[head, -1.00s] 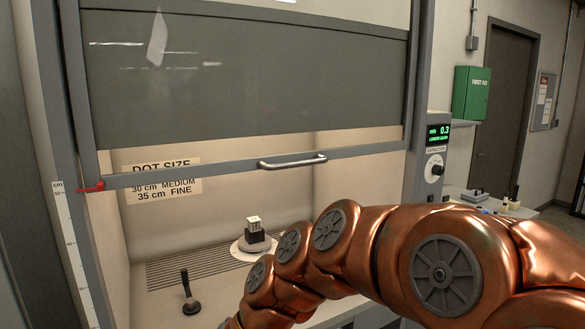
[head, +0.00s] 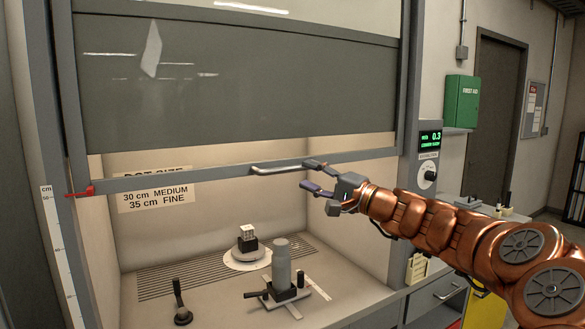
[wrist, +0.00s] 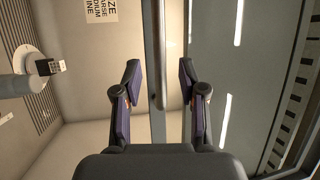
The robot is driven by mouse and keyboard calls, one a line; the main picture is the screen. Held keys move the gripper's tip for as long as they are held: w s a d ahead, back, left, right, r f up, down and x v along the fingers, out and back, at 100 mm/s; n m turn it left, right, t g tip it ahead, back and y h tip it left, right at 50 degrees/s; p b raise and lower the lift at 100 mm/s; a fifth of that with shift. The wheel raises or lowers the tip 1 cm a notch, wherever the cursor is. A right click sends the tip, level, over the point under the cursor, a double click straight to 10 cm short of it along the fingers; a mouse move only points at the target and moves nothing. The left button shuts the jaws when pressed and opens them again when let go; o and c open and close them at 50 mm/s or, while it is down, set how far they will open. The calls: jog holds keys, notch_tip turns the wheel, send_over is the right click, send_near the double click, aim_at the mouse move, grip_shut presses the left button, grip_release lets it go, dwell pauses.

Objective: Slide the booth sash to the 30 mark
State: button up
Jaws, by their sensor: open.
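The booth sash (head: 235,90) is a dark glass panel with a grey bottom rail (head: 200,172), raised above the booth floor. Its bar handle (head: 280,169) is on the rail. A red pointer (head: 82,191) at the rail's left end is about level with the 50 mark on the white cm scale (head: 58,250); lower numbers run down it. My gripper (head: 311,176) is open at the handle's right end, one finger above and one below. In the wrist view, the rail and handle (wrist: 153,80) run between the open fingers (wrist: 159,74). Contact cannot be told.
Inside the booth are a small cube on a black block (head: 247,240), a grey cylinder on a stand (head: 282,270) and a black lever (head: 180,300). A display panel (head: 430,150) is on the right post. The opening below the rail is clear.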

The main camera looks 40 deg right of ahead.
aim_at(295, 170)
jog(key=p+x, duration=0.1)
jog(key=x, duration=0.4)
jog(key=shift+w+a+p, duration=0.15)
jog(key=shift+w+p, duration=0.15)
jog(key=shift+p, duration=0.05)
grip_shut()
dwell(0.4)
